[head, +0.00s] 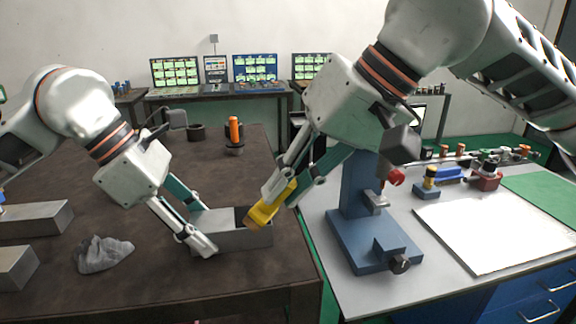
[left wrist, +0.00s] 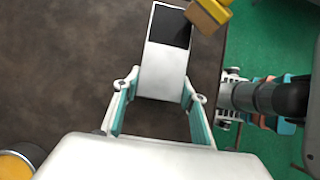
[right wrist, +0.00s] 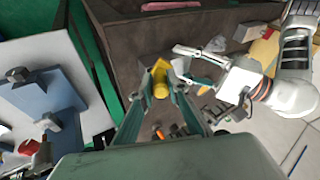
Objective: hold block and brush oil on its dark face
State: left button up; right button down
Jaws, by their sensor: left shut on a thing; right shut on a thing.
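A grey metal block (head: 246,239) lies on the brown table near its right edge. Its dark face (head: 240,214) is on top at the right end; it also shows in the left wrist view (left wrist: 171,27). My left gripper (head: 204,230) is shut on the block's left end. My right gripper (head: 282,196) is shut on a yellow brush (head: 268,208). The brush tilts down, its brown tip at the right edge of the dark face. In the left wrist view the brush (left wrist: 209,12) overlaps the face's right corner; I cannot tell whether it touches.
A grey rag (head: 104,254) and more grey blocks (head: 40,220) lie to the left. An orange-handled tool (head: 234,132) stands at the back. A blue fixture (head: 372,240) and a white sheet (head: 500,230) are on the right bench.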

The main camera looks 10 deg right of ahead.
jog(key=shift+w, duration=3.3)
jog(key=shift+s+f, duration=0.15)
jog(key=shift+s, duration=1.55)
jog(key=shift+s+f, duration=0.1)
jog(key=shift+s, duration=1.6)
jog(key=shift+w+a, duration=0.45)
jog(key=shift+a, duration=0.1)
jog(key=shift+w, duration=2.95)
jog(key=shift+s, duration=3.3)
jog(key=shift+r, duration=4.1)
jog(key=shift+f, duration=0.1)
